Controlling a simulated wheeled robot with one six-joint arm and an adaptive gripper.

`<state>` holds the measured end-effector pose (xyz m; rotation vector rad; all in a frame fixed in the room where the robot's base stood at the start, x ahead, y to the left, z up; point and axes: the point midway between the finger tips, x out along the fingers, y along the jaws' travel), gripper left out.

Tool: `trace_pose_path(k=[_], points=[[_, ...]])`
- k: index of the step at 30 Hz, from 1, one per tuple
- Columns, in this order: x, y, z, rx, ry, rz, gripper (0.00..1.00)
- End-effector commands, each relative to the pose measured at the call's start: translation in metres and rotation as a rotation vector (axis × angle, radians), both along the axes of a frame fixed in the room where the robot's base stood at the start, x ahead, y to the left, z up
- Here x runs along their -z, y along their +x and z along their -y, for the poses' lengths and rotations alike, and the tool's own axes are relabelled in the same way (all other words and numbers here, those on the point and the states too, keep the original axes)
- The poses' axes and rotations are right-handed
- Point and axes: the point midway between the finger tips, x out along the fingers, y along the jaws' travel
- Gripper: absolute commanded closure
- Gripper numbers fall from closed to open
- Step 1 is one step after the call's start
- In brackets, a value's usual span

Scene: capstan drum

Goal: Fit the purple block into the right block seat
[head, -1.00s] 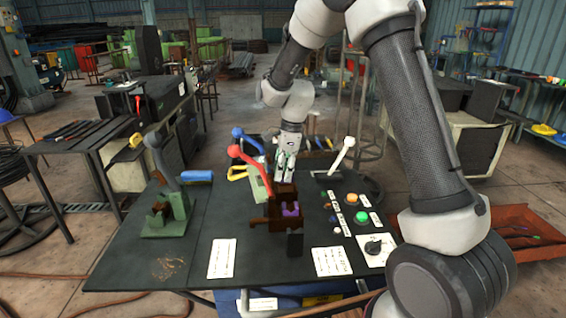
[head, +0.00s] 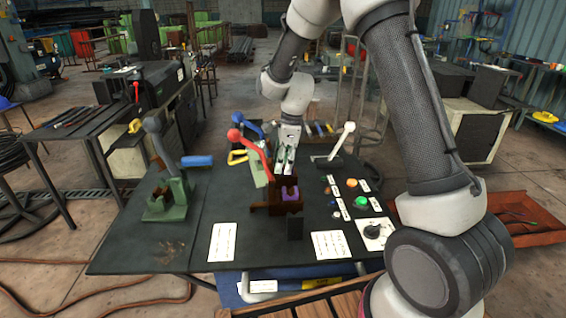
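The purple block (head: 290,193) sits in the brown fixture (head: 262,208) at the middle of the dark table, toward its right side. I cannot tell from this view how squarely it rests there. My gripper (head: 285,172) points down just behind the fixture and above the purple block in the picture. The gap between its fingers and what they may hold are too small to make out.
A green clamp (head: 170,195) with a grey-knobbed lever stands at the left. A control panel with coloured buttons (head: 361,202) and a white-knobbed lever (head: 349,127) are at the right. White paper labels (head: 222,242) lie at the front. The front left of the table (head: 125,250) is mostly clear.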

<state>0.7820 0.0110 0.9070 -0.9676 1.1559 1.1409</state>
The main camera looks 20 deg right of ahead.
Motion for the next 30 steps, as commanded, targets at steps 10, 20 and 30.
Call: trace_pose_path(k=[10, 20, 30], points=[[0.000, 0.000, 0.000, 0.000, 0.000, -0.001, 0.43], [-0.051, 0.000, 0.009, 0.001, 0.000, 0.004, 0.43], [-0.110, -0.003, 0.018, -0.001, 0.000, 0.001, 0.43]])
